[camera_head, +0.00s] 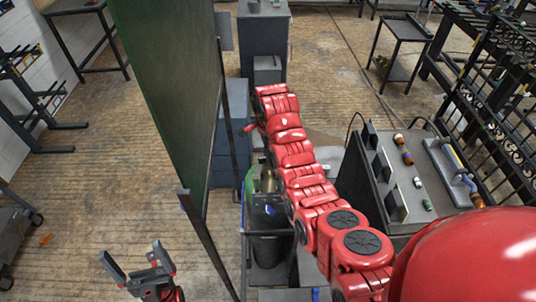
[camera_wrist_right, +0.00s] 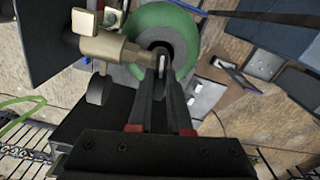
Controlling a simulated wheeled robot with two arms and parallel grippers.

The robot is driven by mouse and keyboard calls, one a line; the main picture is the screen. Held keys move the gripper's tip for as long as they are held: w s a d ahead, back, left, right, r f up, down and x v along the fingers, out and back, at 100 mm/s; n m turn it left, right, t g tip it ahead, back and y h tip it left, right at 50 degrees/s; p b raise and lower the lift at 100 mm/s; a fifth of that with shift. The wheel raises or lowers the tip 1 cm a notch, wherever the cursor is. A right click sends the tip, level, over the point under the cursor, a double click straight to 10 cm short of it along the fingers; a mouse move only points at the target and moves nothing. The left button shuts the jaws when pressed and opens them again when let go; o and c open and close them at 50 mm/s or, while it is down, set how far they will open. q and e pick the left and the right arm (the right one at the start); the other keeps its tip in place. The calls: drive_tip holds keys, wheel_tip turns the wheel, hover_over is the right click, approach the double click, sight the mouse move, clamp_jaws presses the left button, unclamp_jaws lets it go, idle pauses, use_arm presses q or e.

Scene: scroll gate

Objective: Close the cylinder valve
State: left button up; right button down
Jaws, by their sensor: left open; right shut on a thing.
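The green gas cylinder (camera_wrist_right: 180,20) shows from above in the right wrist view, with a brass valve (camera_wrist_right: 105,46) over its top. My right gripper (camera_wrist_right: 160,66) has its fingers closed around a small grey valve knob (camera_wrist_right: 161,62) at the end of the brass body. The fingers hide part of the knob. In the head view, the green cylinder (camera_head: 250,183) is partly hidden by my red right arm, and I cannot make out the right fingertips. My left gripper (camera_head: 134,264) is open and empty at the lower left, apart from the cylinder.
A tall green panel (camera_head: 175,80) stands left of the cylinder, between my arms. A grey bench (camera_head: 385,215) with small tools is right of my right arm. Blue-grey cabinets (camera_head: 228,150) stand behind the cylinder. Wooden floor is open at the left.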

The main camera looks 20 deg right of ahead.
drive_tip(key=shift+m, duration=1.2)
drive_tip(key=c, duration=0.8)
unclamp_jaws()
drive_tip(key=shift+c, duration=0.2)
drive_tip(key=shift+r, duration=0.1)
drive_tip(key=shift+r+p, duration=0.4)
drive_tip(key=shift+r, duration=0.45)
wheel_tip(320, 180, up, 16)
drive_tip(key=b, duration=0.2)
drive_tip(key=shift+f, duration=0.25)
